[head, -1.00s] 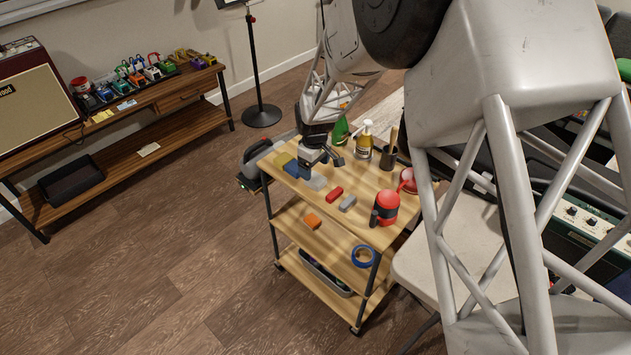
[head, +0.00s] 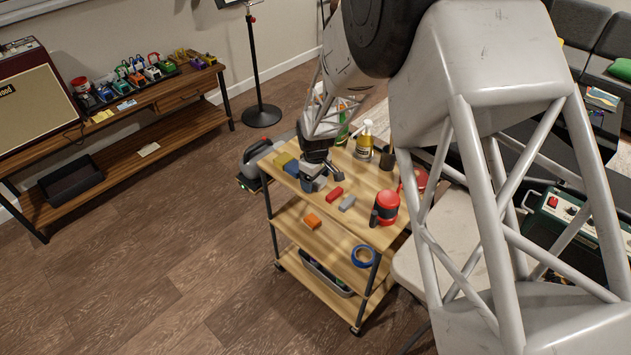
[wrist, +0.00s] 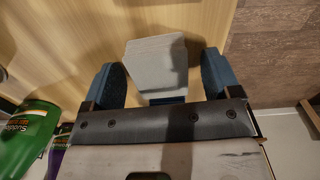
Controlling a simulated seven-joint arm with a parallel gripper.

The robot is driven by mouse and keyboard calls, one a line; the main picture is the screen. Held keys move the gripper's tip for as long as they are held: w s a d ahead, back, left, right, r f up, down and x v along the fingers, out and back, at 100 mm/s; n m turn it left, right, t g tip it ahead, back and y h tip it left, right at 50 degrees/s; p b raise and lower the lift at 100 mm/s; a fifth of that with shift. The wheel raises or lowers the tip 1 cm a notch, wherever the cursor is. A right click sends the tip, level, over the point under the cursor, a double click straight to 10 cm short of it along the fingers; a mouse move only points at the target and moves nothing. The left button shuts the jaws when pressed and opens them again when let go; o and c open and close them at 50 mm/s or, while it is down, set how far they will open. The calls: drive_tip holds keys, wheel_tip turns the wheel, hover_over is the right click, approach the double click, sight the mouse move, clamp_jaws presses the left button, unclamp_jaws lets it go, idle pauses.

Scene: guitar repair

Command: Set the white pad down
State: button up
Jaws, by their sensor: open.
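The white pad (wrist: 157,62) shows in the wrist view as a pale block over the wooden cart top, between my two blue fingers. My gripper (wrist: 160,78) is open, with a gap between each finger and the pad. A narrow blue strip shows below the pad, near the gripper body. In the head view my gripper (head: 316,180) is low over the cart top (head: 363,185). The white pad (head: 320,184) is mostly hidden there by the gripper. I cannot tell for sure whether its whole underside touches the cart.
A blue block (head: 291,168) and a yellow block (head: 282,159) lie left of my gripper. A red block (head: 334,194) and a grey block (head: 347,203) lie to its right. A red can (head: 387,206) and pump bottle (head: 365,140) stand farther right. A green bottle (wrist: 28,135) is at lower left.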

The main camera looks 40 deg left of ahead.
drive_tip(key=c, duration=1.1)
drive_tip(key=shift+r, duration=0.2)
drive_tip(key=shift+r, duration=0.55)
wheel_tip(320, 180, up, 2)
drive_tip(key=shift+r, duration=0.1)
drive_tip(key=s+d, duration=0.3)
drive_tip(key=d, duration=0.1)
drive_tip(key=s+d+r, duration=0.1)
drive_tip(key=s+d, duration=0.2)
drive_tip(key=d, duration=0.1)
drive_tip(key=s+d, duration=0.3)
drive_tip(key=d, duration=0.2)
drive_tip(key=shift+s+r, duration=0.15)
drive_tip(key=shift+s, duration=0.05)
